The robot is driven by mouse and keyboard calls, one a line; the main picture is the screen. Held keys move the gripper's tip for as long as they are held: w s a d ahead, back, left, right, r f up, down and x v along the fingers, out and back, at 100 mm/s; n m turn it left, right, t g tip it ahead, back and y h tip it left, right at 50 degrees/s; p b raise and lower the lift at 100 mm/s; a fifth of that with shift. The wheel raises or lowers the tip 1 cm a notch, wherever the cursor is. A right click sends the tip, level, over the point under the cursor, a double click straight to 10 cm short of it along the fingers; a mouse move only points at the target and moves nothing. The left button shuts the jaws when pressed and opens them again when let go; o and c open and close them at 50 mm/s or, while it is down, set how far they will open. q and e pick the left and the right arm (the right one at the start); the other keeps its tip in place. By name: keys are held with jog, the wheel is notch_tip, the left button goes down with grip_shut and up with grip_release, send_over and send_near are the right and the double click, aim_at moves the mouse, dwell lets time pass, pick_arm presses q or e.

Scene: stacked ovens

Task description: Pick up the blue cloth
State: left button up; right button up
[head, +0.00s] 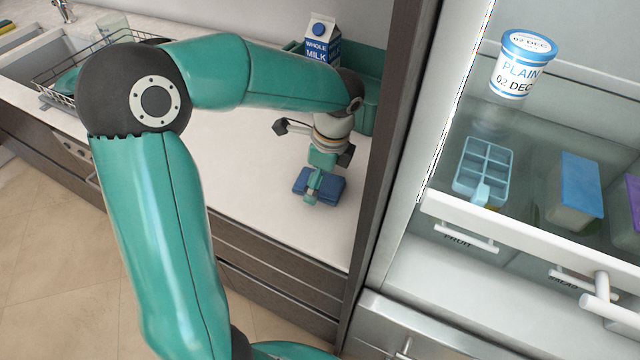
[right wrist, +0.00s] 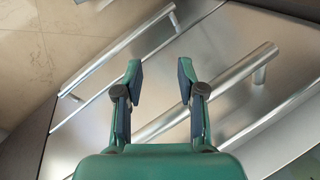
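The blue cloth (head: 330,187) is a small folded bundle at the white counter's front right part. My left gripper (head: 313,187) points down at it, with a teal finger across the cloth's front. The far finger is hidden, so I cannot tell whether the gripper is closed on the cloth or only around it. The cloth looks at or close to the counter surface. My right gripper (right wrist: 160,75) is open and empty in the right wrist view, over a steel front with bar handles (right wrist: 215,90).
A milk carton (head: 321,45) and a green bin (head: 368,85) stand behind my left arm. A dark cabinet panel (head: 385,130) borders the counter on the right. Beyond it is an open fridge with a yogurt tub (head: 522,65), an ice tray (head: 483,170) and a blue-lidded box (head: 580,185).

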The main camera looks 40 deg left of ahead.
pick_arm(q)
jog(key=c, duration=0.9)
jog(key=shift+r, duration=0.1)
notch_tip(320, 180, up, 20)
jog(key=p, duration=0.2)
